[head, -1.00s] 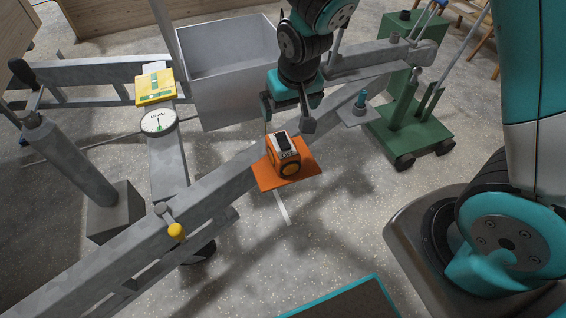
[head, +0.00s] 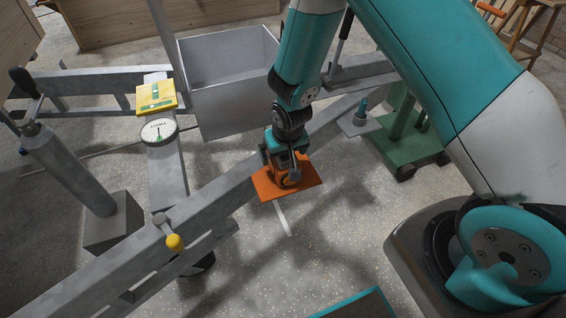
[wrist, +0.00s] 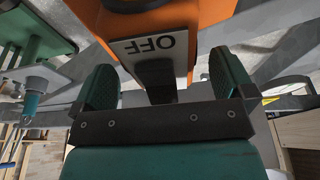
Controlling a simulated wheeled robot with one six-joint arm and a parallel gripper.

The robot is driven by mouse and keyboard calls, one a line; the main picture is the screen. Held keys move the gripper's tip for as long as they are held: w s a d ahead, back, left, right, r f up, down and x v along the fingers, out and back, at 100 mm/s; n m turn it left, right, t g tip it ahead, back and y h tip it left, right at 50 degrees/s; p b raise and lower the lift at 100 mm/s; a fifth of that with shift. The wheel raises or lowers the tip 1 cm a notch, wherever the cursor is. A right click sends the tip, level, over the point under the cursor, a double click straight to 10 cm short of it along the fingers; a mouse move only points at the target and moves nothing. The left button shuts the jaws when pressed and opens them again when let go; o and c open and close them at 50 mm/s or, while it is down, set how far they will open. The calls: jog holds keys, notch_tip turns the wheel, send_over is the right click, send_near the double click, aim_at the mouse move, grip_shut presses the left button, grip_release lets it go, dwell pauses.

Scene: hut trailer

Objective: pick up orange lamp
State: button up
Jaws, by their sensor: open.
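The orange lamp (wrist: 208,14) fills the top of the wrist view, with a grey "OFF" label and a dark block, perhaps its switch or handle, facing my gripper. My gripper (head: 283,160) is over the lamp in the head view and hides most of it. In the wrist view the green fingers of my gripper (wrist: 163,82) are apart, one on each side of the dark block. I cannot tell whether they touch it. The lamp stands on a flat orange plate (head: 309,184) fixed beside the grey beam.
The long grey beam (head: 195,209) runs beside the plate, with a yellow-knobbed lever (head: 174,242). A round dial (head: 159,131) and yellow case (head: 157,95) are at left. An open grey box (head: 233,105) stands behind. A green wheeled stand (head: 405,145) is at right.

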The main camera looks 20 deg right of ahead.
jog(key=shift+w+f, duration=0.2)
jog(key=shift+f, duration=0.4)
jog(key=c, duration=1.1)
jog(key=shift+r, duration=0.1)
